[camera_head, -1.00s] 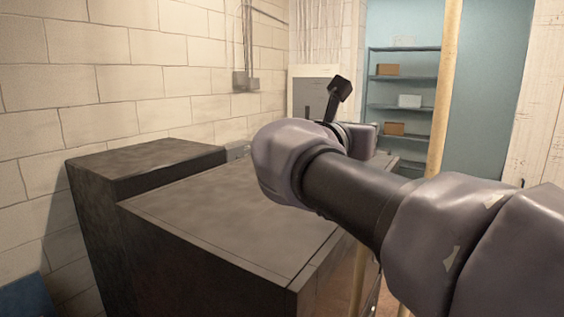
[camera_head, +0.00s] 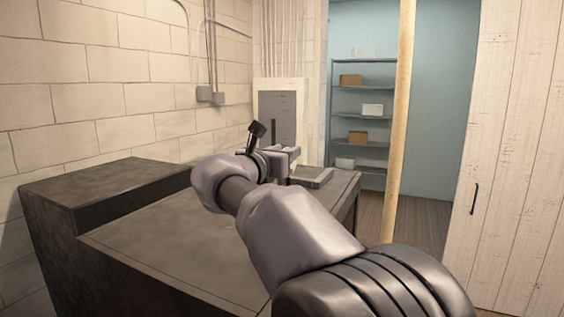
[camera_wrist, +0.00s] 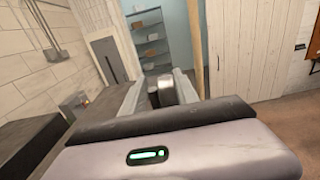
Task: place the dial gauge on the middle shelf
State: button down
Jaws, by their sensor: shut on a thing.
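My gripper (camera_head: 305,170) is above the far end of the dark bench, with its fingers pointing away from me. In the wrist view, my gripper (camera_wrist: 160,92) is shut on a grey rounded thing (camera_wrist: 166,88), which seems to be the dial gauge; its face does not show. In the head view the held thing cannot be told from the fingers. The shelf unit (camera_head: 345,115) stands in the blue alcove beyond, well apart from my gripper. It has several thin grey shelves and also shows in the wrist view (camera_wrist: 151,48).
The dark bench (camera_head: 150,235) has a raised block (camera_head: 100,185) at left. A pale wooden post (camera_head: 398,130) stands just right of the shelves. Boxes (camera_head: 350,80) sit on several shelves. A white plank door (camera_head: 515,160) is at right. Bare floor (camera_head: 420,220) lies before the alcove.

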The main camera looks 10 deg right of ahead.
notch_tip(320, 180, down, 3)
jog(key=shift+r, duration=0.1)
jog(key=shift+w, duration=0.1)
jog(key=shift+f, duration=0.2)
jog(key=c, duration=0.9)
grip_release()
